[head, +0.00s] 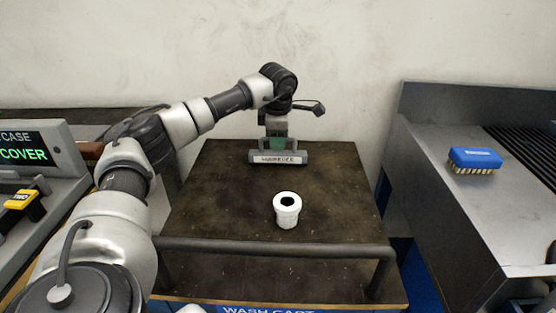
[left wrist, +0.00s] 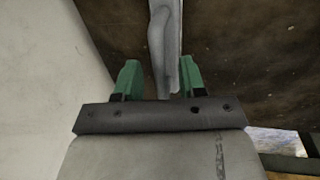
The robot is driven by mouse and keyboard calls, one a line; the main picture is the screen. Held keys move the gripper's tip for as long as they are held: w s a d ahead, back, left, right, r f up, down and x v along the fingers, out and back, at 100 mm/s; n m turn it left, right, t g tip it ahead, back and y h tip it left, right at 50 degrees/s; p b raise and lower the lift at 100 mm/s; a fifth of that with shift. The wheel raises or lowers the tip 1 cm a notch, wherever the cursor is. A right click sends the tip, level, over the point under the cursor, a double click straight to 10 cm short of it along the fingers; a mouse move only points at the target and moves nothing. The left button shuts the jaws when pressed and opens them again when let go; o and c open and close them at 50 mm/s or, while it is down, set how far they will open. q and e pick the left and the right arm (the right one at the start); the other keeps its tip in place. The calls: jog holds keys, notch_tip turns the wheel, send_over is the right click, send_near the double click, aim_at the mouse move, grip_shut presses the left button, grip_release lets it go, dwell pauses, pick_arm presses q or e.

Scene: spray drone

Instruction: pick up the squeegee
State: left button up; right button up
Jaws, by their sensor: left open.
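The squeegee (head: 262,158) is grey with a pale lettered label along its front. It is at the back of the dark cart top. My left gripper (head: 277,145), with green fingers, points down right at the squeegee and partly covers it. In the left wrist view, a grey bar of the squeegee (left wrist: 165,40) runs between the two open green fingers (left wrist: 160,78), with a gap visible on the left side. Whether either finger touches it is hard to tell. My right gripper is not in view.
The wash cart top (head: 215,200) is mostly clear, with a white cup-like piece (head: 287,217) in its middle. A dark rail (head: 270,247) crosses its front. A blue brush (head: 475,159) lies on the metal counter at right. A console (head: 30,180) stands at left.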

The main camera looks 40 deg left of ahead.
pick_arm(q)
jog(key=shift+a+f, duration=0.1)
jog(key=shift+f, duration=0.4)
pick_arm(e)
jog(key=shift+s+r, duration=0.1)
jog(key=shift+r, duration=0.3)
pick_arm(q)
grip_shut()
jog(key=shift+r, duration=0.2)
jog(key=shift+r, duration=0.2)
notch_tip(320, 180, up, 4)
jog(key=shift+w+f+p, duration=0.1)
jog(key=shift+f+p, duration=0.05)
jog(key=shift+p, duration=0.45)
jog(key=d+r+p, duration=0.1)
jog(key=d+r, duration=0.5)
jog(key=d, duration=0.5)
jog(key=shift+d+r, duration=0.35)
jog(key=shift+d, duration=0.05)
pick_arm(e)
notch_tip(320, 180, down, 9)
